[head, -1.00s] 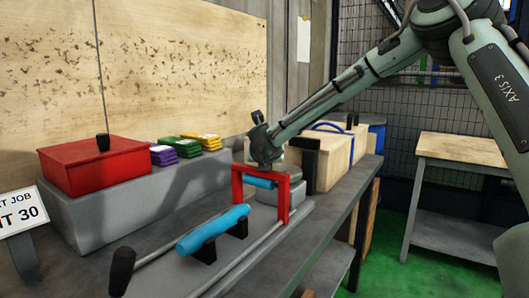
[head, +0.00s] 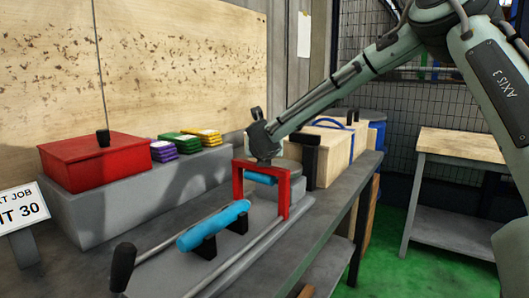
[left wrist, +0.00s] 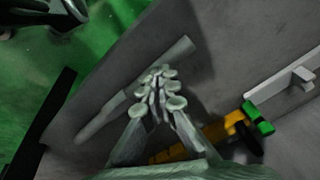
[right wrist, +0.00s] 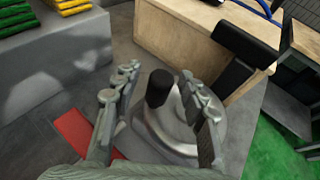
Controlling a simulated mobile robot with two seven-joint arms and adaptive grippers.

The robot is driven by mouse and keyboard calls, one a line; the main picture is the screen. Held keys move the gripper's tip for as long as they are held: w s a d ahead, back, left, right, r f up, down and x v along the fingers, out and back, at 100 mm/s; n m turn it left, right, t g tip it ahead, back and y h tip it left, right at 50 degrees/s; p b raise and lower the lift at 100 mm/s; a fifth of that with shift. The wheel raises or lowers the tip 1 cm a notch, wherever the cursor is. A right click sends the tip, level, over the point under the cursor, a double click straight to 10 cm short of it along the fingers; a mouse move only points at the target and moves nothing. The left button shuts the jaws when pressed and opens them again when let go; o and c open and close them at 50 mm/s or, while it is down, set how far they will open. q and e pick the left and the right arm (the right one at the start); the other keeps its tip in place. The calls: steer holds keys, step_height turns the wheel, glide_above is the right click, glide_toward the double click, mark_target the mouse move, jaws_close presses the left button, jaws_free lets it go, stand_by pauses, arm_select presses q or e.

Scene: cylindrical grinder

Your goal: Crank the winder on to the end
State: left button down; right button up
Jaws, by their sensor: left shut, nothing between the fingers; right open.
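The winder (right wrist: 172,128) shows in the right wrist view as a rounded grey metal body with an upright black knob (right wrist: 159,88). My right gripper (right wrist: 164,78) is open, with one finger on each side of the knob. A gap shows left of the knob; I cannot tell whether the right finger touches it. In the head view my right gripper (head: 262,140) is just behind the red frame (head: 262,171), and the winder is mostly hidden there. My left gripper (left wrist: 157,88) is shut and empty over a grey surface in the left wrist view, outside the head view.
A blue roller (head: 213,227) on black supports and a black-handled rod (head: 122,266) lie at the bench front. A red box (head: 95,165) and coloured stacks (head: 185,141) stand on a grey block. Wooden boxes (head: 332,150) stand right of the winder. Green floor (head: 400,275) is open at right.

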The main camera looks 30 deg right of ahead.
steer(key=v, duration=1.2)
